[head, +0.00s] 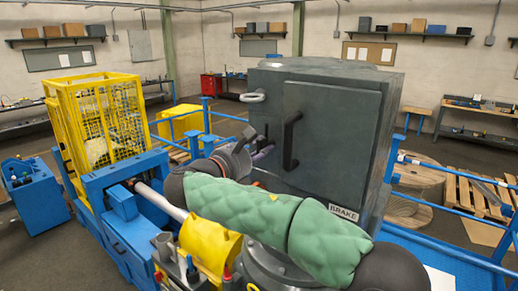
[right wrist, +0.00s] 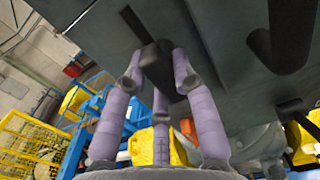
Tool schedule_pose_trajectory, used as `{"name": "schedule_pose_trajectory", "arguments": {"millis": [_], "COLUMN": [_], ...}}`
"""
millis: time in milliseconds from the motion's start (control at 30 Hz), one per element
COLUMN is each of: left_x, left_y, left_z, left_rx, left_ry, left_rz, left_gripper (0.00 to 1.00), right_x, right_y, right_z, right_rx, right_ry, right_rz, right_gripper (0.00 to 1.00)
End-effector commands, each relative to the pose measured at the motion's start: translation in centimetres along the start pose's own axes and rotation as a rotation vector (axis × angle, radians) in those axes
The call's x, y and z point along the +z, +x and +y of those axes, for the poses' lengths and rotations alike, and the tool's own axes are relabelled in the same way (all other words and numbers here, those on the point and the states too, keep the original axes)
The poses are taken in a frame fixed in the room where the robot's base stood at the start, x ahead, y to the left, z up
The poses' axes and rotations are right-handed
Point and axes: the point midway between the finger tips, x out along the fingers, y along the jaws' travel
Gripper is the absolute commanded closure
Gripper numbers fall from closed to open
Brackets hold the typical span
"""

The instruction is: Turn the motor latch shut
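The motor latch is a small black piece on the grey housing; it shows in the right wrist view (right wrist: 155,58) and is mostly hidden in the head view. My right gripper (head: 262,152) is at the housing's left side, with its arm crossing in front. In the right wrist view its purple fingers (right wrist: 158,75) bend inward around the latch, one at each side and one below. The side fingertips appear to touch it, so the gripper looks shut on it. My left gripper is not in view.
The dark grey housing (head: 335,125) has a door with a long black handle (head: 291,140) and a BRAKE label (head: 343,213). A yellow cage (head: 95,115) stands at the left. A pale shaft (head: 160,201) and a yellow cover (head: 210,245) lie below my arm. Blue rails (head: 455,258) run along the right.

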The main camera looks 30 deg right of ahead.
Motion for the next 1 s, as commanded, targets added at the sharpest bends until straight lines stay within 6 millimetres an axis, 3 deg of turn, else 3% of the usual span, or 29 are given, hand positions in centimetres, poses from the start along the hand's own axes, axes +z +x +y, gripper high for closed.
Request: {"name": "schedule_pose_trajectory", "arguments": {"millis": [467,1000], "left_x": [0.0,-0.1], "left_y": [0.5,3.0], "left_z": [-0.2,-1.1], "left_rx": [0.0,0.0], "left_ry": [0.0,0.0], "left_rz": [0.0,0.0], "left_gripper": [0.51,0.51], "right_x": [0.0,0.0], "right_y": [0.0,0.0], "right_z": [0.0,0.0], "right_rx": [0.0,0.001], "right_ry": [0.106,0.586], "right_rz": [0.0,0.0], "right_gripper": [1.0,1.0]}}
